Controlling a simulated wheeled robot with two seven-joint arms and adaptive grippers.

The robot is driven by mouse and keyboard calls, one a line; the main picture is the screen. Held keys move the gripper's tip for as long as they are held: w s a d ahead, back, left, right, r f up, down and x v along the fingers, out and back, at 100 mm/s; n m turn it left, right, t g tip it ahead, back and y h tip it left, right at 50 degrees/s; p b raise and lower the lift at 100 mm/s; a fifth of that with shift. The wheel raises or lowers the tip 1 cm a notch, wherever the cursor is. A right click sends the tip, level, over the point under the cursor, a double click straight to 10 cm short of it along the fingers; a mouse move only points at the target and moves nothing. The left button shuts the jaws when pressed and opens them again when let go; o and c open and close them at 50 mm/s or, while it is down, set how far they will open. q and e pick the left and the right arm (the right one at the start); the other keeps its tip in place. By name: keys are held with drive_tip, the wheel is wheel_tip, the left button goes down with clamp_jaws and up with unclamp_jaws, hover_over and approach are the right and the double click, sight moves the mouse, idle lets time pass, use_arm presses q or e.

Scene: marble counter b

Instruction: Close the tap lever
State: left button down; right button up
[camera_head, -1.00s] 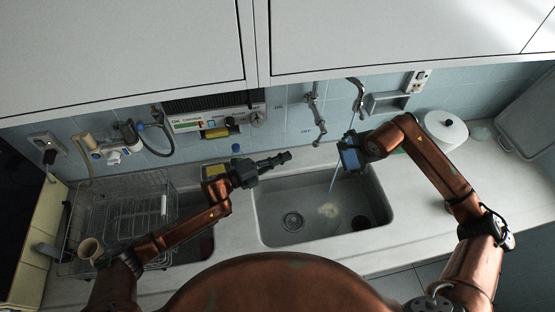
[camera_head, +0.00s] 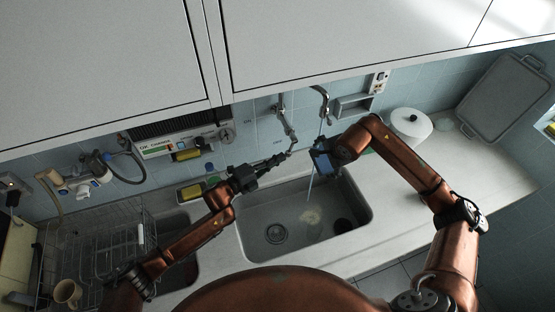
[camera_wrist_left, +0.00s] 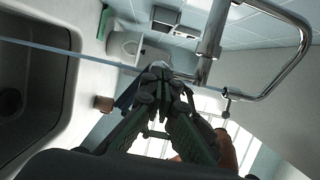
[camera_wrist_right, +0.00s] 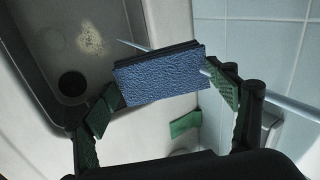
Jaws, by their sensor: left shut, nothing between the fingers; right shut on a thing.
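The tap lever (camera_head: 285,122) is a metal arm hanging from the wall behind the sink; it also shows large in the left wrist view (camera_wrist_left: 211,42). A curved metal spout (camera_head: 326,97) is right of it, and a thin stream of water (camera_head: 310,188) runs from it into the sink (camera_head: 250,232). My left gripper (camera_head: 285,157) is shut and empty, its tips close to the lever's lower end; I cannot tell whether they touch. My right gripper (camera_wrist_right: 165,95) is shut on a blue sponge (camera_wrist_right: 160,74), held above the sink's back right, beside the stream.
A wire dish rack (camera_head: 115,245) with a mug (camera_head: 66,292) is at the left. A control panel (camera_head: 180,142) is on the wall. A paper roll (camera_head: 411,124) and a leaning tray (camera_head: 505,95) are at the right. Cupboards (camera_head: 340,40) overhang. The right counter (camera_head: 480,170) is mostly clear.

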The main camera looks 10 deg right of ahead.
use_arm(q)
drive_tip(key=shift+w+d+f+n+t+h, duration=0.1)
drive_tip(key=shift+d+f+n+t+h, duration=0.1)
drive_tip(key=shift+d+f+t+h, duration=0.3)
drive_tip(key=shift+w+d+f+n+t+h, duration=0.1)
drive_tip(key=shift+d+f+n+t+h, duration=0.1)
drive_tip(key=shift+d+f+h, duration=0.4)
drive_tip(key=shift+d+r, duration=0.1)
drive_tip(key=shift+r, duration=0.1)
